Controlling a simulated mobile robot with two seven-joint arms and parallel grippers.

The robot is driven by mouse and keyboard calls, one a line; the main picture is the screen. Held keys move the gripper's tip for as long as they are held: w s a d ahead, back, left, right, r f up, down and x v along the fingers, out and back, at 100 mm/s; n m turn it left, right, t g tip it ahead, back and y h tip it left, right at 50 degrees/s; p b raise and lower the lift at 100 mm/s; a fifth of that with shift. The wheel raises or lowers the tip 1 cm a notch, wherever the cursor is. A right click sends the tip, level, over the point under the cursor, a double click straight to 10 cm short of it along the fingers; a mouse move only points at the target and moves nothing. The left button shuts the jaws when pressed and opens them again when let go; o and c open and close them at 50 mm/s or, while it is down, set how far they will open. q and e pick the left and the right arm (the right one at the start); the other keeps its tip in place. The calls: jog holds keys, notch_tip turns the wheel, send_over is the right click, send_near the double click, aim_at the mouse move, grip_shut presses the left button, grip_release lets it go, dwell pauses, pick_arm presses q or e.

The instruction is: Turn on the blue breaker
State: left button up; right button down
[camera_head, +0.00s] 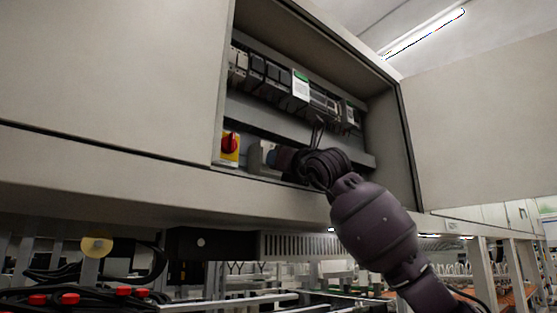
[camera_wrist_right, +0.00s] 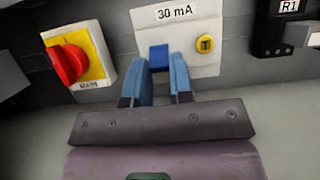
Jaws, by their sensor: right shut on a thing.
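The blue breaker's switch (camera_wrist_right: 158,57) sits on a pale unit (camera_wrist_right: 190,38) marked "30 mA", with a yellow button labelled T (camera_wrist_right: 205,44) to its right. In the wrist view my right gripper (camera_wrist_right: 162,62) has its blue fingers on either side of the switch, shut on it. The lower part of the switch is hidden between the fingers, and I cannot tell its on or off position. In the head view my right gripper (camera_head: 277,158) reaches into the open cabinet at the pale unit (camera_head: 259,156). My left gripper is not in view.
A red rotary switch on a yellow plate (camera_wrist_right: 68,63), labelled MAIN, is just left of the breaker. A black device marked R1 (camera_wrist_right: 285,28) is to the right. A row of modules (camera_head: 290,84) runs above.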

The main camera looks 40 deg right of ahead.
jog(key=shift+s+r+g+p, duration=0.1)
jog(key=shift+r+g+p, duration=0.15)
jog(key=shift+p, duration=0.2)
jog(key=shift+r+g+h+p, duration=0.1)
jog(key=shift+r+g+p, duration=0.45)
jog(key=shift+g+p, duration=1)
jog(key=shift+r+g+h+p, duration=0.1)
jog(key=shift+r+g+p, duration=0.65)
jog(key=shift+g, duration=1.25)
jog(key=shift+r+g+h+p, duration=0.1)
jog(key=shift+r+g+p, duration=0.25)
jog(key=shift+g+p, duration=1.3)
jog(key=shift+g, duration=0.25)
jog(key=c, duration=1)
grip_release()
